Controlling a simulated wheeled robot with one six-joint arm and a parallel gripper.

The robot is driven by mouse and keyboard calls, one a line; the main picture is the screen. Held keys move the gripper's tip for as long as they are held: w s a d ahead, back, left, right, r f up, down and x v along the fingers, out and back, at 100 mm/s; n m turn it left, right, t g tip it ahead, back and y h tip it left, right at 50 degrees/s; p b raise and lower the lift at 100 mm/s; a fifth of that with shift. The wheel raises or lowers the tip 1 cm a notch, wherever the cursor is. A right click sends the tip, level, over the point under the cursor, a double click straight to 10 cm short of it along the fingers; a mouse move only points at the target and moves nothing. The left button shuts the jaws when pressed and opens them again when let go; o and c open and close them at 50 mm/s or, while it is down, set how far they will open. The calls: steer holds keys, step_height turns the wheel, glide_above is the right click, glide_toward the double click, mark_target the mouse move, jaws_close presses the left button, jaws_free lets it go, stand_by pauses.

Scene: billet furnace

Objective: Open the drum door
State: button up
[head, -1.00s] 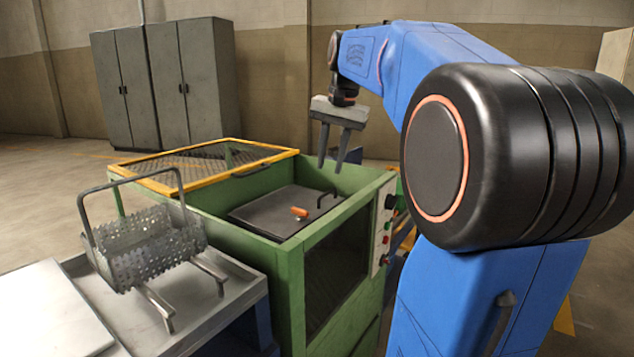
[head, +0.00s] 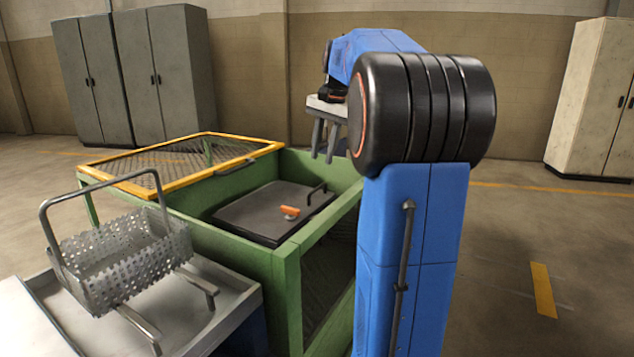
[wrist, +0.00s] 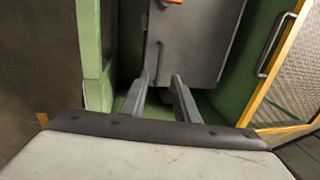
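The drum door (head: 262,215) is a dark grey lid lying shut inside the open green machine. It has an orange latch (head: 290,212) near its middle and a dark bar handle (head: 317,190) near its far right edge. My gripper (head: 324,157) points down above the far right part of the machine, near the handle's end of the door. In the wrist view, the gripper's two fingers (wrist: 160,88) stand apart with nothing between them. The drum door (wrist: 205,40) shows beyond them, with the handle (wrist: 159,62) in line with the gap. The fingers look apart from the handle.
The machine's yellow-framed mesh lid (head: 180,165) is open to the left. A perforated metal basket (head: 125,260) stands on a steel tray (head: 225,290) at the front left. Grey cabinets (head: 140,75) stand behind; a pale cabinet (head: 590,100) is far right. Floor on the right is clear.

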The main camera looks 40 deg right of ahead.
glide_above(317, 200)
step_height(317, 200, down, 10)
steer(key=shift+s+r, duration=0.15)
jaws_close()
